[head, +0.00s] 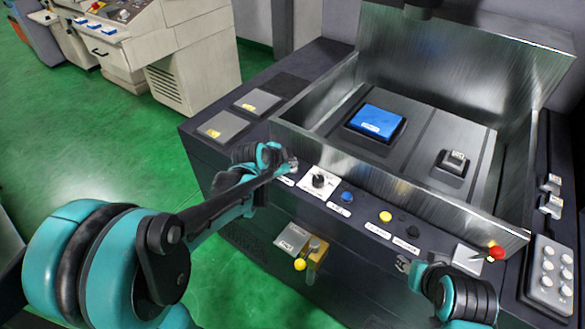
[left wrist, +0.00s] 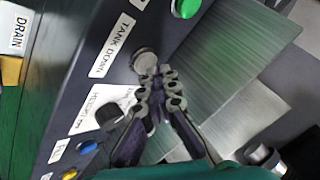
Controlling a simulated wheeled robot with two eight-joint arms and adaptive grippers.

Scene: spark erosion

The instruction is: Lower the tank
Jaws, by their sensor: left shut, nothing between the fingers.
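The metal tank (head: 375,185) stands around a worktable in the head view, its front wall rising above the control panel. In the left wrist view, a round grey button (left wrist: 145,61) sits beside a white label reading TANK DOWN (left wrist: 112,45). My left gripper (left wrist: 155,73) is shut and empty, its tips at the edge of this button; I cannot tell if they touch it. In the head view the left gripper (head: 290,166) is at the left end of the panel and hides the button. My right arm is at the lower right; its fingers are not clear.
A black knob (left wrist: 109,116) is close to the left gripper, and a green button (left wrist: 186,8) lies beyond the label. In the head view, blue (head: 347,197) and yellow (head: 385,216) buttons and a red-knobbed lever (head: 496,253) line the panel. A blue block (head: 377,121) is inside the tank.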

